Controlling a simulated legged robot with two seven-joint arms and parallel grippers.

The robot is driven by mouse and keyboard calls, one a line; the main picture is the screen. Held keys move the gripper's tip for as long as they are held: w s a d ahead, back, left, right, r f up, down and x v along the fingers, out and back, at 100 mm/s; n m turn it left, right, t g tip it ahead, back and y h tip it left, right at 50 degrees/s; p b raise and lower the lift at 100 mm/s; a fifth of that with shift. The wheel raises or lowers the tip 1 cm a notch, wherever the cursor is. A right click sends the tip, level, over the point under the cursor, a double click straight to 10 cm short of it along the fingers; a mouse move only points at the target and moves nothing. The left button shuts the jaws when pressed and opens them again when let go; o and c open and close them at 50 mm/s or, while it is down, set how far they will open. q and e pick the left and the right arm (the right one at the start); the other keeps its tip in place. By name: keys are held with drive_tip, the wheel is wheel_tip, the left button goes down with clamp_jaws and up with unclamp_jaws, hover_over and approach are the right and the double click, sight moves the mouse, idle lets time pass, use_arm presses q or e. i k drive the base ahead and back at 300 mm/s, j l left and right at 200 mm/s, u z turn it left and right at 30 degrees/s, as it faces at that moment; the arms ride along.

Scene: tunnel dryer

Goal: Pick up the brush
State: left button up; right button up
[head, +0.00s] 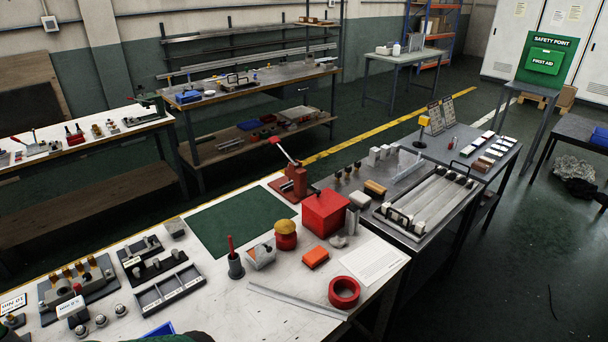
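No thing in the head view can be told for sure as the brush. A red handle (230,243) stands upright in a dark round holder (236,267) on the white-topped bench (225,308); its lower end is hidden, so I cannot tell whether it is a brush. To its right is a red pot with a tan domed top (286,229). Neither of my grippers shows in the view, and nothing is seen held.
A steel ruler (297,299) lies in front. The green mat (238,220) is bare.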

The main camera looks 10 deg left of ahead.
sight(230, 239)
drive_tip(key=i+l+u, duration=0.1)
drive_tip(key=u, duration=0.95)
drive_tip(key=i+l+u, duration=0.3)
drive_tip(key=l, duration=0.15)
drive_tip(key=l+u, duration=0.65)
drive_tip(key=l, duration=0.6)
drive_tip(key=i+l, duration=0.15)
drive_tip(key=l, duration=0.2)
